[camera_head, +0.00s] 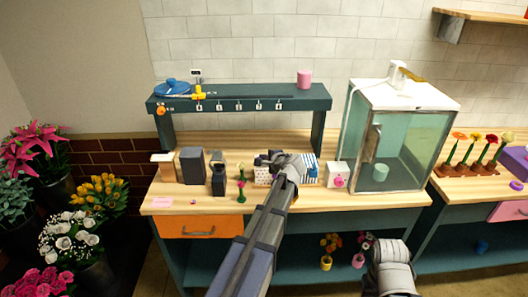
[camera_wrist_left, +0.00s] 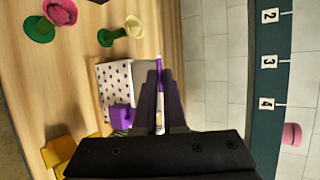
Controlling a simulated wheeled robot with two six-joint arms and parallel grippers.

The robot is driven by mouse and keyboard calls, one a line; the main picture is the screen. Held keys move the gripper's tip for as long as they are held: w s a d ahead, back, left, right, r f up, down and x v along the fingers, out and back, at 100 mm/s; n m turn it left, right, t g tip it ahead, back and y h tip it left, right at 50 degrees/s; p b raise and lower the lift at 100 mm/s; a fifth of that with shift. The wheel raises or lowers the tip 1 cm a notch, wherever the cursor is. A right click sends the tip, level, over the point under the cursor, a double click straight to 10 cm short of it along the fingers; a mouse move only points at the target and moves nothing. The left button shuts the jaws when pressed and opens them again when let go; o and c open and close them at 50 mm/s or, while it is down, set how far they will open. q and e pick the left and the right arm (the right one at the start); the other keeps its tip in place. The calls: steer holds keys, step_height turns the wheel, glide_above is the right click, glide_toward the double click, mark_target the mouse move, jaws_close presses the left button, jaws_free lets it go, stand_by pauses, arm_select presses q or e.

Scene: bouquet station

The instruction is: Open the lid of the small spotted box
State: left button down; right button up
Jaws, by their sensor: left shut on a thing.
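The small spotted box (camera_wrist_left: 116,82), white with purple spots, shows in the left wrist view beside my fingers. In the head view part of the box (camera_head: 262,175) shows on the wooden bench, left of my gripper. A purple strip (camera_wrist_left: 160,72) at the lid's edge lies between my fingertips. My left gripper (camera_head: 277,160) is over the box and shut on the lid; it also shows in the left wrist view (camera_wrist_left: 161,80). A purple block (camera_wrist_left: 121,116) sits on the box's near side. My arm hides part of the box, and how far the lid is raised is unclear.
A blue-striped box (camera_head: 309,170) stands close to the right, then a white box with a pink knob (camera_head: 338,175). Dark blocks (camera_head: 192,166) and a small potted flower (camera_head: 241,187) stand left. A teal shelf (camera_head: 240,98) spans behind; a glass case (camera_head: 400,140) is at right.

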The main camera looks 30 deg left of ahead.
arm_select(q)
steer(key=w+r+g+h+p, duration=0.1)
steer(key=p, duration=0.2)
steer(key=w+a+r+g+p, duration=0.1)
steer(key=r+p, duration=0.1)
steer(key=w+r+m+g+h+p, duration=0.1)
steer(key=p, duration=0.2)
steer(key=shift+w+a+r+h+p, duration=0.15)
steer(key=shift+a+r+h+p, duration=0.15)
steer(key=shift+a+p, duration=0.1)
steer(key=w+a+r+m+g+h+p, duration=0.1)
steer(key=w+a+g+h+p, duration=0.2)
steer(key=w+g+p, duration=0.1)
steer(key=shift+w+a+p, duration=0.3)
steer(key=shift+w+p, duration=0.4)
steer(key=shift+w, duration=0.15)
steer(key=shift+r, duration=0.15)
steer(key=c, duration=1)
jaws_free()
steer(key=p+v, duration=0.7)
steer(key=shift+w+d+r, duration=0.15)
steer(key=shift+r, duration=0.25)
